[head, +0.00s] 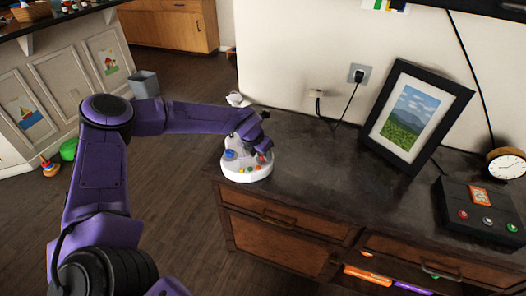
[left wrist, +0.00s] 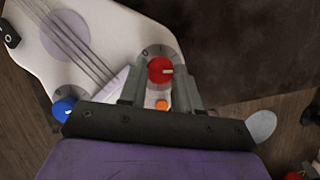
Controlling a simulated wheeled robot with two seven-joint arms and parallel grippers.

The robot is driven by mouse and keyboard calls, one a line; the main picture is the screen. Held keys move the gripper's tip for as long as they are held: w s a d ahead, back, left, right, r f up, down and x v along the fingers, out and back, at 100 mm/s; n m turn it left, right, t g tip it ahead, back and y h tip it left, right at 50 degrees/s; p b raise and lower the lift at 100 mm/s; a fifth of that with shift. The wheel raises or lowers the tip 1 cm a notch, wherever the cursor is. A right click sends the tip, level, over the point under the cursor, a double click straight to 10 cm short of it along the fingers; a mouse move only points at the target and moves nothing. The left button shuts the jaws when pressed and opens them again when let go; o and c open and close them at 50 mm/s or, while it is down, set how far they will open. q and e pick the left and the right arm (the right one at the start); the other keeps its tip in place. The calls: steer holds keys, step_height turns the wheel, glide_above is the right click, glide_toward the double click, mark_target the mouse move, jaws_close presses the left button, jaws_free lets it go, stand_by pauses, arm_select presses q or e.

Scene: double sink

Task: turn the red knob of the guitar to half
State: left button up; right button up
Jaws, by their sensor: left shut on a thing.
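The white toy guitar (head: 240,174) lies on the dark cabinet top near its left corner. Its red knob (left wrist: 160,70) sits on a grey marked dial in the left wrist view, with a short white pointer mark directed to the right. My left gripper (left wrist: 160,86) has a finger on each side of the red knob and is shut on it. In the head view my left gripper (head: 261,151) comes down over the guitar's right part and partly hides the knob. The guitar's blue knob (left wrist: 64,108) is beside the gripper. My right gripper is not in view.
An orange button (left wrist: 161,104) is close to the fingers. On the cabinet top (head: 310,160) are a framed picture (head: 412,112), a black box with buttons (head: 482,212) and a clock (head: 506,164). A cord hangs from a wall socket (head: 358,73). The middle top is clear.

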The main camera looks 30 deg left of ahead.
arm_select(q)
steer(key=shift+m, duration=0.4)
steer(key=o, duration=1.1)
steer(key=shift+c, duration=0.2)
steer(key=v, duration=1)
steer(key=shift+a+r+b, duration=0.2)
steer(key=shift+r+b, duration=0.05)
steer(key=shift+b, duration=0.1)
